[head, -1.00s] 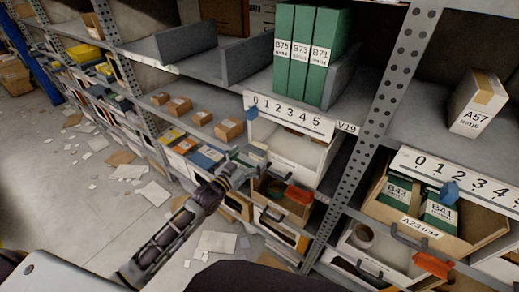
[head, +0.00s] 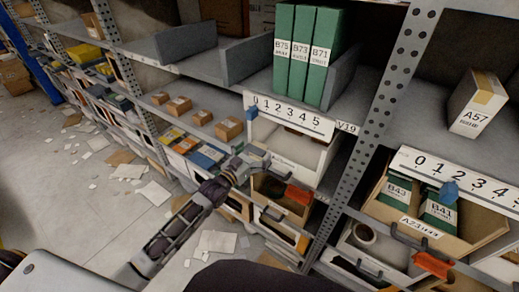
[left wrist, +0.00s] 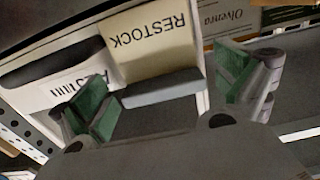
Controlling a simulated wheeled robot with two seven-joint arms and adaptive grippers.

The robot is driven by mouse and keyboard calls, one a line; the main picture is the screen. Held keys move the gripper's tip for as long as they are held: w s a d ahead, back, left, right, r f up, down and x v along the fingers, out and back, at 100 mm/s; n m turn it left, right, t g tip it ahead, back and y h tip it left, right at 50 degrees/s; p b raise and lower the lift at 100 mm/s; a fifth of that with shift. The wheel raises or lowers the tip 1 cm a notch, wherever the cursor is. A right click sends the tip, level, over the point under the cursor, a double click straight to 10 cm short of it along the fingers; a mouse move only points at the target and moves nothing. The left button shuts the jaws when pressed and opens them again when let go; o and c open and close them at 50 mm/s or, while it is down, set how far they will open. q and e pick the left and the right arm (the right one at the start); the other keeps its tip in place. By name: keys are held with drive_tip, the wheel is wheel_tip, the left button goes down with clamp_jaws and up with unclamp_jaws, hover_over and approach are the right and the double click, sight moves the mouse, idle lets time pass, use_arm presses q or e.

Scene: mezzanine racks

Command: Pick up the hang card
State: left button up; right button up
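A cream card reading RESTOCK (left wrist: 152,45), upside down in the left wrist view, is ahead of my left gripper (left wrist: 168,92). Its face lies between the lines of the two green-padded fingers, which stand wide apart. A grey-blue bar (left wrist: 163,87) crosses at the card's lower edge in that view. I see no finger touching the card. In the head view my left gripper (head: 252,163) is at the front of the bin below the 0–5 scale strip, and I cannot make out the card there. My right gripper is not in view.
The white bin (head: 298,150) and an open drawer (head: 275,190) with an orange tag (head: 298,194) are close to the gripper. A perforated rack post (head: 358,150) stands to the right. Green binders (head: 300,60) stand on the shelf above. Papers litter the floor (head: 100,200).

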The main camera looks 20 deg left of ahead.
use_arm(q)
drive_tip(key=c, duration=0.9)
drive_tip(key=shift+o, duration=0.2)
drive_tip(key=shift+r, duration=0.1)
drive_tip(key=shift+r, duration=1.6)
drive_tip(key=v, duration=1.8)
drive_tip(key=shift+r, duration=0.1)
drive_tip(key=shift+r, duration=0.2)
